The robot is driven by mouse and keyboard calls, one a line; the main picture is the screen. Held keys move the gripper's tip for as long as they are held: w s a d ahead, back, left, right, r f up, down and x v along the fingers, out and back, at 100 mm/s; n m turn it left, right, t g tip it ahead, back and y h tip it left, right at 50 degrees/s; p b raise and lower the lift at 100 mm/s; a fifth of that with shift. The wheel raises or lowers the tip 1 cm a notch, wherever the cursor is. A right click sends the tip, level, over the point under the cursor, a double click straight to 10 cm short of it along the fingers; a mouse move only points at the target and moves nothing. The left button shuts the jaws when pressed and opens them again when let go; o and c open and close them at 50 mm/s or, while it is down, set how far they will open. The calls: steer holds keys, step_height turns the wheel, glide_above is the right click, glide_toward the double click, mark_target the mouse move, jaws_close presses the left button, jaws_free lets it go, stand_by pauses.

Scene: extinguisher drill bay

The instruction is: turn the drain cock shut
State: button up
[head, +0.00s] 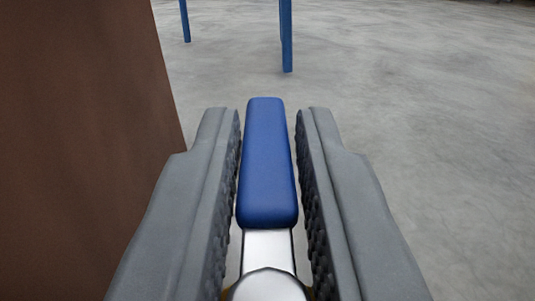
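The drain cock shows a blue lever handle (267,165) on a silver metal stem (267,252), with a rounded metal part at the bottom edge of the view. The handle points away from me, along the line of my fingers. My gripper (268,130) has its two grey fingers on either side of the handle. A narrow gap shows between the handle and each finger, so the gripper is open around it and not pressing on it. The valve body below the stem is mostly out of view.
A brown upright surface (80,140) fills the left side, close to my left finger. Two blue posts (286,35) stand on the floor farther back. The grey concrete floor (430,150) is clear to the right.

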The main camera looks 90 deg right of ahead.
steer(key=o, duration=0.3)
steer(key=shift+a, duration=0.1)
steer(key=a, duration=1.7)
steer(key=shift+s+a, duration=0.1)
steer(key=shift+s, duration=0.05)
